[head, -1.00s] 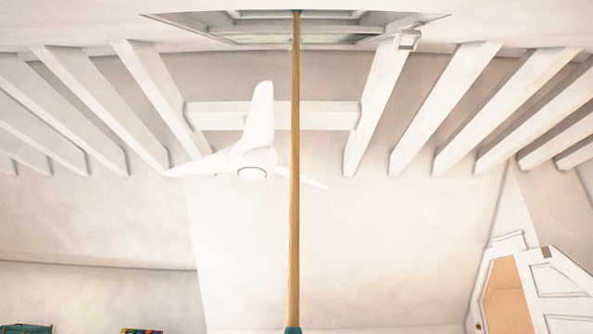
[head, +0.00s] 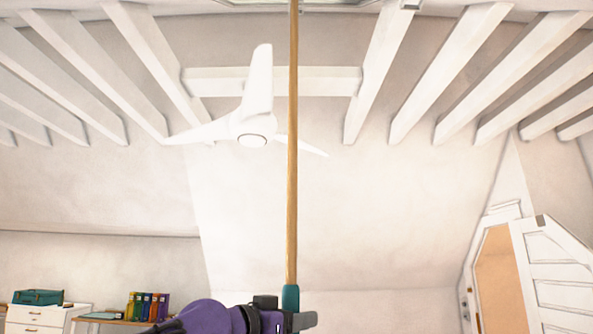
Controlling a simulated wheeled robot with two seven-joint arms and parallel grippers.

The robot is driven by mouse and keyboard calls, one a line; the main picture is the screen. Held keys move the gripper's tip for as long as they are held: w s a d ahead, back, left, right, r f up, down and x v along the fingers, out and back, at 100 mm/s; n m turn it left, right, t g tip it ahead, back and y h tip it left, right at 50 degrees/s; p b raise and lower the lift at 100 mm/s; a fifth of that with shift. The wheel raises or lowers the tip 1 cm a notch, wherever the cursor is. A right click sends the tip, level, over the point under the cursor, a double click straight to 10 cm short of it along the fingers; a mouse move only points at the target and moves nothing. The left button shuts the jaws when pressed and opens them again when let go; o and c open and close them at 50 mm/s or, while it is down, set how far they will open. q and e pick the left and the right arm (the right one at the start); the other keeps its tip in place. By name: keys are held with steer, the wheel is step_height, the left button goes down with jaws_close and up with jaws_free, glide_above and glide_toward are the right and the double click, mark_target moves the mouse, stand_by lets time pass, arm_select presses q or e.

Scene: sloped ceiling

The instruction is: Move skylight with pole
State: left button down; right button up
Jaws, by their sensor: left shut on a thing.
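A long wooden pole (head: 292,150) stands nearly upright in the middle of the head view. Its lower end has a teal grip (head: 291,298), and its top runs out of the picture. My left gripper (head: 291,319) is shut on the pole at the teal grip, at the bottom edge. The skylight (head: 330,3) shows only as a thin strip of its lower frame at the top edge. Whether the pole's tip touches it is hidden. My right gripper is not in view.
A white ceiling fan (head: 252,125) hangs just left of the pole. White beams (head: 380,70) line the sloped ceiling on both sides. A white door (head: 560,275) stands open at right. Books (head: 148,306) and a white drawer cabinet (head: 40,318) are at lower left.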

arm_select(q)
steer(key=shift+d, duration=0.1)
stand_by(0.4)
steer(key=shift+f, duration=0.3)
steer(key=shift+f+b, duration=0.1)
steer(key=shift+b, duration=0.2)
steer(key=shift+s+f+b, duration=0.15)
steer(key=shift+f+b, duration=1)
steer(key=shift+f, duration=0.1)
